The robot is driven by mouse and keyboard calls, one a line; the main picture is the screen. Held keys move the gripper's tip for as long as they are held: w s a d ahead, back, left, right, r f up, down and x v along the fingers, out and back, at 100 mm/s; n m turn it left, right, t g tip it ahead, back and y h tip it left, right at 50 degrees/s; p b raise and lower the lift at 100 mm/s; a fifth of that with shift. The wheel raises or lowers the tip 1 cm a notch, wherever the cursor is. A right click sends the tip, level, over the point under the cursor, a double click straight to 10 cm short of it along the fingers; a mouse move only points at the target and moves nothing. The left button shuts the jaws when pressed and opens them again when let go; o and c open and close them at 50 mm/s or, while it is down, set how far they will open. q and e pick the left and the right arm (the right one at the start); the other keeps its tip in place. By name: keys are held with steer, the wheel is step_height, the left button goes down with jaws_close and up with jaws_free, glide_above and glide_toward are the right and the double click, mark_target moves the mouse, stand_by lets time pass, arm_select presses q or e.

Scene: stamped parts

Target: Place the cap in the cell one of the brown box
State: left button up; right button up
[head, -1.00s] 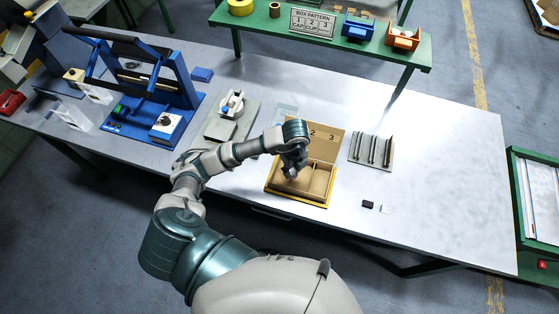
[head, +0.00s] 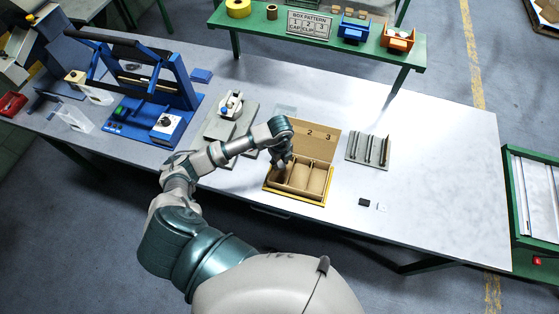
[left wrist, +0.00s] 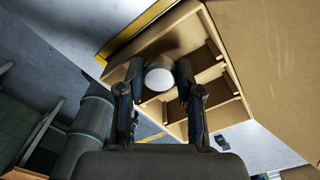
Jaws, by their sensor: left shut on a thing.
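The brown box (head: 318,148) stands open on the table in the head view. Its raised back panel shows the numbers 2 and 3; my arm hides the spot to their left. My left gripper (head: 281,164) points down at the box's leftmost cell. In the left wrist view the left gripper (left wrist: 158,82) is shut on the cap (left wrist: 159,78), a pale round piece held between the fingertips. The box (left wrist: 185,45) with its dividers lies behind the cap. I cannot tell whether the cap touches the cell floor. My right gripper is out of view.
A grey slotted holder (head: 367,150) stands right of the box. A small black block (head: 364,202) and a white piece (head: 381,207) lie in front of it. A grey fixture (head: 231,119) and a blue frame (head: 150,90) stand left.

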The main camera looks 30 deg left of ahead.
mark_target(280, 163)
arm_select(q)
steer(key=shift+d+f, duration=0.1)
steer(key=shift+f, duration=0.35)
steer(key=o, duration=0.9)
steer(key=shift+o, duration=0.2)
steer(key=shift+a, duration=0.2)
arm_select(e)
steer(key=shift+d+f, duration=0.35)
arm_select(q)
steer(key=shift+r, duration=0.25)
step_height(280, 163, up, 13)
steer(key=shift+b, duration=0.4)
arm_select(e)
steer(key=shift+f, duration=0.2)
arm_select(q)
steer(key=shift+f, duration=0.15)
